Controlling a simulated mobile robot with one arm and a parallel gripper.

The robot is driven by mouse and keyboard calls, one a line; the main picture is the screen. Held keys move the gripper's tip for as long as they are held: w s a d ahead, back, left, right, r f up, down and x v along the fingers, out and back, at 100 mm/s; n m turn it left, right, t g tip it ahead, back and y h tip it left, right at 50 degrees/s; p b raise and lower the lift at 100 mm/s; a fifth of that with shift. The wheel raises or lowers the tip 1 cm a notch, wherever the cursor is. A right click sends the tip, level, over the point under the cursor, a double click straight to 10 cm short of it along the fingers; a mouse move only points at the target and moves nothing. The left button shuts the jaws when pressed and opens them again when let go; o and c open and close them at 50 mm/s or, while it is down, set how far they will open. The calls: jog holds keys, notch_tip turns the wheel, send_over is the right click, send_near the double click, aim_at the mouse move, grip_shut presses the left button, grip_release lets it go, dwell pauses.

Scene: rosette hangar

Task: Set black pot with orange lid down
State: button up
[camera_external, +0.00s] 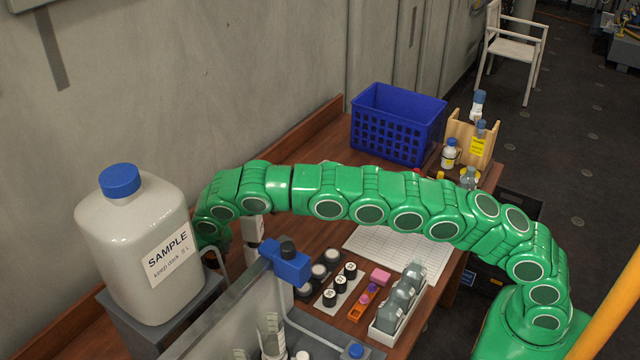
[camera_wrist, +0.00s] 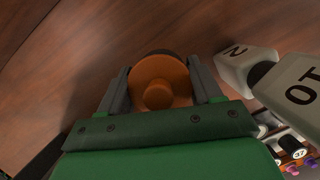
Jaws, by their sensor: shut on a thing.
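The black pot's orange lid (camera_wrist: 158,92) shows from above in the wrist view, with a dark rim behind it. My gripper (camera_wrist: 160,75) is shut around it, one grey finger on each side. Brown wood surrounds the pot in that view; I cannot tell whether the pot touches it. In the external view my green arm arches over the wooden table (camera_external: 315,235) and bends down at the left. There the large SAMPLE bottle (camera_external: 135,240) and nearby items hide the pot and most of the gripper.
White labelled containers (camera_wrist: 300,90) stand close to the right of my gripper. Several black-capped jars (camera_external: 335,285), a rack of grey bottles (camera_external: 398,300) and a white sheet (camera_external: 375,250) are on the table. A blue basket (camera_external: 397,125) stands at the back. Bare wood lies left in the wrist view.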

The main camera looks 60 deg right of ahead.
jog(key=shift+f, duration=3.5)
jog(key=shift+f, duration=0.15)
jog(key=o, duration=1.2)
jog(key=v, duration=1.2)
jog(key=shift+r, duration=0.25)
